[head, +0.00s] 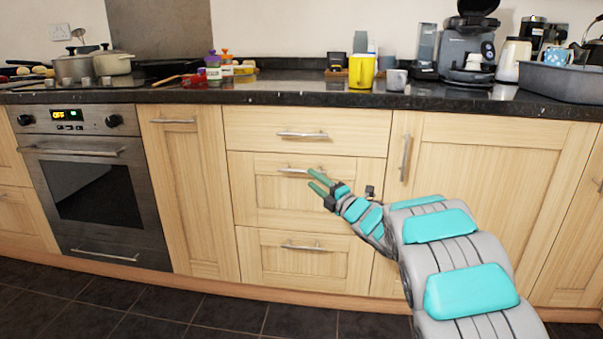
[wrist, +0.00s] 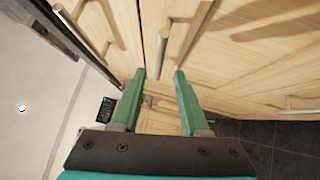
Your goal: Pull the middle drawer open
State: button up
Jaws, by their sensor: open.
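The middle drawer (head: 260,188) is a pale wood front in a stack of three, and it looks closed. Its silver bar handle (head: 290,171) runs horizontally near its top, with the right end partly behind my fingers. My gripper (head: 311,177) has its green fingers apart and empty, with the tips at the right part of this handle. In the wrist view, a bar handle (wrist: 163,45), likely the same one, lies just beyond and between the open fingertips (wrist: 160,72). I cannot tell whether they touch.
The top drawer (head: 250,130) and bottom drawer (head: 262,262) look closed. A tall cupboard door (head: 470,170) stands to the right, and an oven (head: 95,190) at the left. The dark worktop (head: 300,95) above holds several items. The dark tiled floor (head: 240,315) is clear.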

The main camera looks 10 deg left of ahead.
aim_at(303, 172)
jog(key=x, duration=0.6)
grip_shut()
dwell(0.3)
dwell(1.1)
